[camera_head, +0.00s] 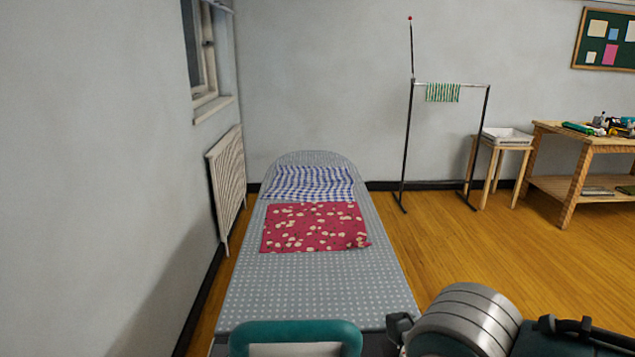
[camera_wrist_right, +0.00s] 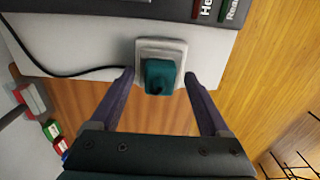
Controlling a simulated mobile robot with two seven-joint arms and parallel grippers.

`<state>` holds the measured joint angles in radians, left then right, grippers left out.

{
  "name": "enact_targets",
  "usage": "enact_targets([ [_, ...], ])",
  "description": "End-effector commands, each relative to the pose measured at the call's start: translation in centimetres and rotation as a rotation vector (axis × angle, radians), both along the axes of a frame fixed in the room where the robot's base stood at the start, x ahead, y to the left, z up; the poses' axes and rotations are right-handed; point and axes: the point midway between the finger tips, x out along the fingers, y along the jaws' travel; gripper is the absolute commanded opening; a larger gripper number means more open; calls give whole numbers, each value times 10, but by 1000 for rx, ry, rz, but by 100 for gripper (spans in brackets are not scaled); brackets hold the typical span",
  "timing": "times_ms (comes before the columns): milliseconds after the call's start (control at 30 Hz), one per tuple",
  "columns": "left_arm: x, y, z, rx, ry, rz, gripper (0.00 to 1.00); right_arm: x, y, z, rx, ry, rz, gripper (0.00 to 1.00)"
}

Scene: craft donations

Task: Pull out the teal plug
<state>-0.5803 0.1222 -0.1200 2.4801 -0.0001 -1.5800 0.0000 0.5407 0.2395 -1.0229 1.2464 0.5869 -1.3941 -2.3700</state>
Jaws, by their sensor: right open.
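The teal plug (camera_wrist_right: 160,76) is seated in a pale square socket (camera_wrist_right: 161,46) in the right wrist view. My right gripper (camera_wrist_right: 159,74) is open, with one finger on each side of the plug. I see gaps between the fingers and the plug, so it is not gripped. A black cable (camera_wrist_right: 60,75) runs from beside the socket to the left; its join to the plug is hidden. The plug and socket do not show in the head view. My left gripper is in neither view.
The head view shows an ironing board (camera_head: 310,290) with a red floral cloth (camera_head: 315,227) and a blue checked cloth (camera_head: 310,183). A teal handle (camera_head: 295,338) stands at its near end.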

Motion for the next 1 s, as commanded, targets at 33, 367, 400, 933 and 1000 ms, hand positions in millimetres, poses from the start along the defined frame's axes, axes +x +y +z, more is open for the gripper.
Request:
enact_targets([
  [33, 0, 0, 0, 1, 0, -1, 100, 0, 0, 0, 0, 0, 0, 80],
  [367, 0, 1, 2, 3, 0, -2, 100, 0, 0, 0, -1, 0, -1, 80],
  [400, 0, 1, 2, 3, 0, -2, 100, 0, 0, 0, -1, 0, -1, 80],
  [933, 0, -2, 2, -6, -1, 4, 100, 0, 0, 0, 0, 0, 0, 35],
  [1000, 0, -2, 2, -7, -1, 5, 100, 0, 0, 0, 0, 0, 0, 27],
])
